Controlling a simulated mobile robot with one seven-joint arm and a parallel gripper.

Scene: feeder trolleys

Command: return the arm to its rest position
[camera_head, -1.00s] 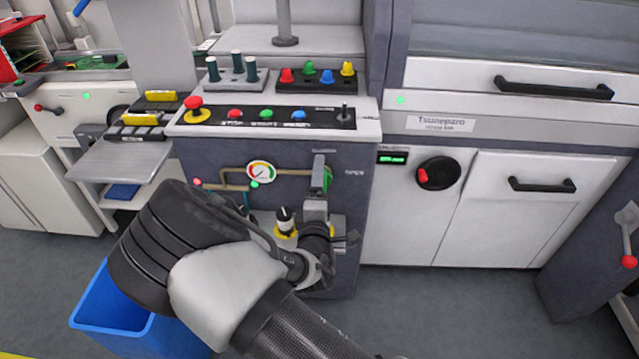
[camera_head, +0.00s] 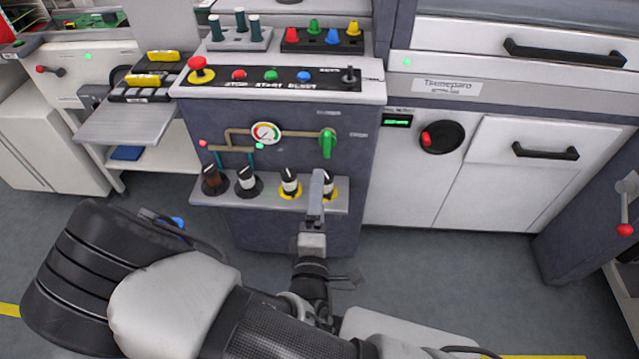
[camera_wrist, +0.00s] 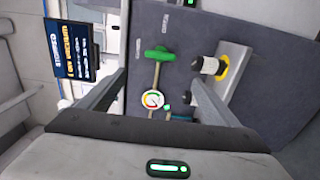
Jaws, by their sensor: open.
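My arm (camera_head: 240,305) reaches in from the bottom of the head view, bent, with its thick dark elbow at the left. My gripper (camera_head: 316,185) stands in front of the grey machine's lower shelf (camera_head: 215,196). In the wrist view my gripper (camera_wrist: 158,88) has its two fingers wide apart with nothing between them. The gauge (camera_wrist: 153,99) and green valve handle (camera_wrist: 160,54) show beyond the gap. In the head view the gripper partly hides the rightmost black-and-white fitting (camera_head: 330,183) on the shelf; I cannot tell whether they touch.
The shelf holds several fittings, among them a brown-topped one (camera_head: 211,178). Above are the gauge (camera_head: 266,133), green valve handle (camera_head: 328,143) and red stop knob (camera_head: 201,68). White cabinets (camera_head: 490,180) stand right, a side tray (camera_head: 140,122) left. Grey floor (camera_head: 430,265) is free at right.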

